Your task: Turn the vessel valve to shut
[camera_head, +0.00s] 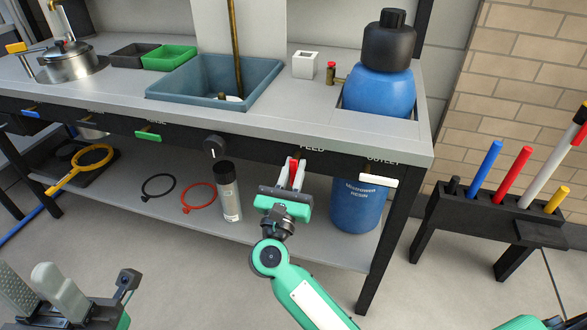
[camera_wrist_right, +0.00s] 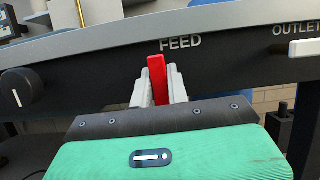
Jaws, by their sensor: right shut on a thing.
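My right gripper (camera_head: 295,172) is at the bench's front panel, shut on the red feed handle (camera_wrist_right: 157,80). In the right wrist view its two grey fingers (camera_wrist_right: 158,92) stand on either side of this handle, which points upward under the word FEED. A white handle (camera_head: 378,180) sits level under the word OUTLET, right of the gripper; it also shows in the right wrist view (camera_wrist_right: 305,48). I cannot tell which handle is the vessel valve. My left gripper (camera_head: 35,287) is at the bottom left, its fingers apart and empty, away from the bench.
A black knob (camera_head: 214,146), a green handle (camera_head: 148,136) and a blue handle (camera_head: 30,113) line the panel to the left. A blue vessel (camera_head: 380,90) stands in the bench top. A blue drum (camera_head: 356,206) and a grey bottle (camera_head: 229,192) stand on the lower shelf.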

